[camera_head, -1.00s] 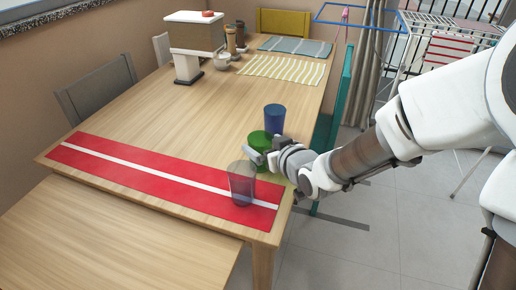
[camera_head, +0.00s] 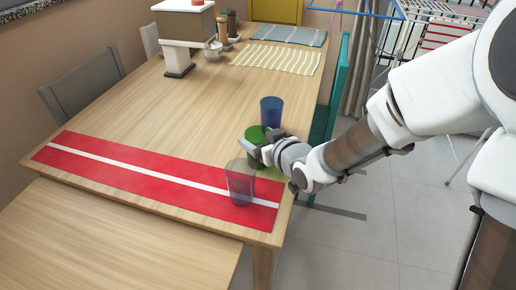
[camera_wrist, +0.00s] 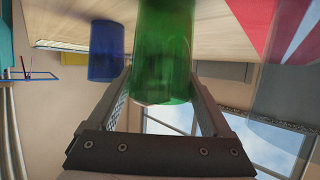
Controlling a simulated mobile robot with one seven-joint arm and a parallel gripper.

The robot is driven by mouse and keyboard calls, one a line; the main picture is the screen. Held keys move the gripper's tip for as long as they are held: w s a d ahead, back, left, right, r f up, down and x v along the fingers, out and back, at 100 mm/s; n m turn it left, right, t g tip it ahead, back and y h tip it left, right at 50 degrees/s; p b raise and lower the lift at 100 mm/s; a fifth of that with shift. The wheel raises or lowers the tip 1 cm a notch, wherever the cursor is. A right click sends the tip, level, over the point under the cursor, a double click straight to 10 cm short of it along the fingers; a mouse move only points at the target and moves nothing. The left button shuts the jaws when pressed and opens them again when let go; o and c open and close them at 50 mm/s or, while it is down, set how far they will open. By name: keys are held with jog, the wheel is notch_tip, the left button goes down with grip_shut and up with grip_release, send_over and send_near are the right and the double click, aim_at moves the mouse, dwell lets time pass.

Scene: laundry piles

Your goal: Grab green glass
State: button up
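The green glass (camera_head: 256,134) is upright on the right side of the wooden table, partly hidden by my gripper (camera_head: 258,150) in the head view. In the wrist view the green glass (camera_wrist: 163,50) is between the two fingers of my gripper (camera_wrist: 161,75), and both fingertips appear to meet its sides. I cannot tell whether its base touches the table. A blue glass (camera_head: 271,112) stands just behind it and also shows left of it in the wrist view (camera_wrist: 106,52). A clear grey glass (camera_head: 240,182) stands in front, on the red runner.
The red runner (camera_head: 130,178) with a white stripe lies along the front of the table (camera_head: 160,110). A box on a stand (camera_head: 184,28), jars and striped mats are at the back. Grey chairs are at the left, a teal chair (camera_head: 328,100) at the right. The table's middle is clear.

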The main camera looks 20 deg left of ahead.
jog(key=c, duration=0.7)
jog(key=shift+r, duration=0.1)
